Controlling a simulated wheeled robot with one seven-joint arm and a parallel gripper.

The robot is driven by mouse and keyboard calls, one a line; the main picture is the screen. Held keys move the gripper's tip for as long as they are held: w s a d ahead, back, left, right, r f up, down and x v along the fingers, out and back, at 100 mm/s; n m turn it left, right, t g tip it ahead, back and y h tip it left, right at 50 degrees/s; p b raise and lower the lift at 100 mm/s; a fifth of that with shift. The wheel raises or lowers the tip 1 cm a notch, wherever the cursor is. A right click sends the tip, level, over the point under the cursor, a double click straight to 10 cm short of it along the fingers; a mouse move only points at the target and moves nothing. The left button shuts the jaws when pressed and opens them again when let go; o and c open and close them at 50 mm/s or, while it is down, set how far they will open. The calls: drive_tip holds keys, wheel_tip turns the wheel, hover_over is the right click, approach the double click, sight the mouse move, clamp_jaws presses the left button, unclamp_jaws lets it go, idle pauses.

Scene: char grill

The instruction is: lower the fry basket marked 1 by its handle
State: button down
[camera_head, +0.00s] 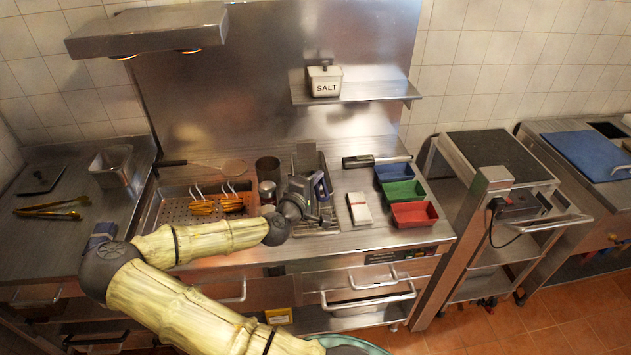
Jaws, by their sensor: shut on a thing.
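My gripper (322,190) is at the narrow metal fryer (305,158) in the middle of the counter, coming in from the left. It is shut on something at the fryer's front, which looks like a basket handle. My wrist and fingers hide most of the handle and basket. No number 1 mark can be read, and I cannot tell how high the basket sits.
A perforated tray (170,212) with two wire-handled orange items is left of the fryer. To the right are a white stack (359,209) and blue, green and red bins (414,214). A shelf (372,91) with a salt box (324,81) hangs above.

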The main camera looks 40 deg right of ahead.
drive_tip(key=shift+r, duration=0.1)
drive_tip(key=c, duration=1.4)
unclamp_jaws()
drive_tip(key=shift+a, duration=0.15)
drive_tip(key=p+v, duration=0.5)
drive_tip(key=v, duration=1.2)
drive_tip(key=shift+s, duration=0.15)
